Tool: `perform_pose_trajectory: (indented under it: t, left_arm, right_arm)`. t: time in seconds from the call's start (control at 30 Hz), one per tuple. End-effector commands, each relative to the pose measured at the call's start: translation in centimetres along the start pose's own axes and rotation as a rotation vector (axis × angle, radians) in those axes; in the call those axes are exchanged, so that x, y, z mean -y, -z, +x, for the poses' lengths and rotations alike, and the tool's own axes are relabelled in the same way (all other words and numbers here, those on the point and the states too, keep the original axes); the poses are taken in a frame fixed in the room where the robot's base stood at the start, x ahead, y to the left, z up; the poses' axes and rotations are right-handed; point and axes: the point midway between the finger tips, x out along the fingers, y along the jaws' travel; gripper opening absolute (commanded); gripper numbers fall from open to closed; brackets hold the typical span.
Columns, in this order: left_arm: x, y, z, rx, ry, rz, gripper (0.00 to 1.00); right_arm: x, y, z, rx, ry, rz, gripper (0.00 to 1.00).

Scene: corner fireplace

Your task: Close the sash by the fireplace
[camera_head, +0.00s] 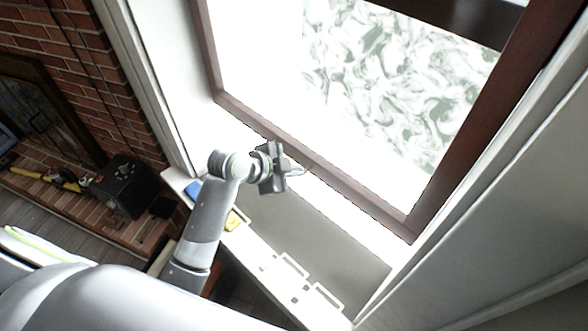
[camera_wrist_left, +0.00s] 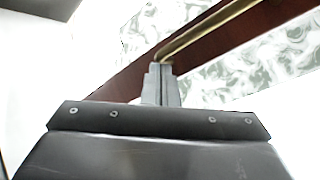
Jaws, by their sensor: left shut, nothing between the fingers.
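The sash (camera_head: 320,180) is a dark reddish-brown wooden frame around a bright, marbled pane, right of the fireplace in the head view. Its lower rail also shows in the left wrist view (camera_wrist_left: 118,80), with a brass bar handle (camera_wrist_left: 215,27) along it. My left gripper (camera_head: 299,172) is at the lower rail, its fingers shut and empty. In the left wrist view the fingertips (camera_wrist_left: 163,68) are at the near end of the handle; I cannot tell whether they touch. How far the sash is open is unclear in the glare. My right gripper is not in view.
The brick fireplace (camera_head: 105,75) is at the left, with a black box (camera_head: 124,184) on its hearth. A narrow white ledge below the window holds a blue item (camera_head: 193,189) and a yellow item (camera_head: 233,221). A pale panel (camera_head: 500,200) borders the window's right side.

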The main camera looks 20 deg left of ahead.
Motion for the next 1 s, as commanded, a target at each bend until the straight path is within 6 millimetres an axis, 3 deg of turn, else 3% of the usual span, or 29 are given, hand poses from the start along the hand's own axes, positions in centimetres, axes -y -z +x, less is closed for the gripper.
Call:
perform_pose_trajectory:
  t: [0.27, 1.0]
  left_arm:
    - [-1.7, -2.5, 2.4, 0.004, -0.004, -0.003, 0.0]
    - [-10.6, -15.2, 15.1, 0.004, -0.007, -0.005, 0.0]
  right_arm:
    - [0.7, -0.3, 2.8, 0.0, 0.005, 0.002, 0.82]
    - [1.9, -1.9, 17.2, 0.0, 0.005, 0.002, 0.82]
